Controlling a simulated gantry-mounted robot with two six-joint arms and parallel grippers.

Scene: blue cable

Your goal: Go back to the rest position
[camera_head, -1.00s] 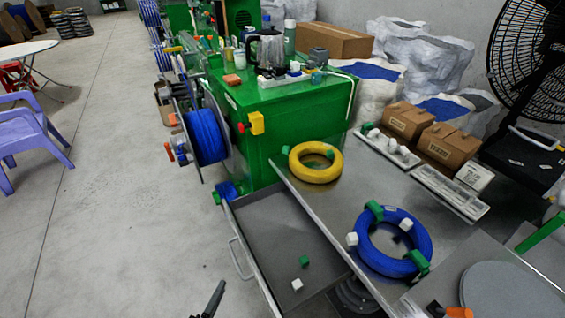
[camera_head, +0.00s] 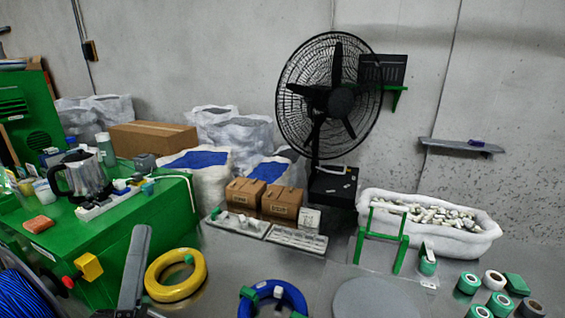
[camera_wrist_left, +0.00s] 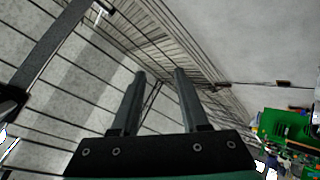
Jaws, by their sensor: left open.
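My left gripper (camera_head: 134,262) rises at the lower left of the head view, dark grey, in front of the green machine and left of the yellow coil. In the left wrist view its two fingers (camera_wrist_left: 160,76) stand apart with nothing between them. My right gripper is in neither view. A blue cable coil (camera_head: 296,297) with white and green clips lies at the bottom edge of the head view, partly cut off. A yellow coil (camera_head: 153,284) lies to its left on the metal table.
The green machine (camera_head: 122,220) carries a kettle (camera_head: 88,178). Brown boxes (camera_head: 281,201) and white trays (camera_head: 297,240) stand behind the coils. A black fan (camera_head: 295,85) stands at the back. A white bin (camera_head: 480,240), a green stand (camera_head: 401,255) and several tape rolls (camera_head: 468,283) are at right.

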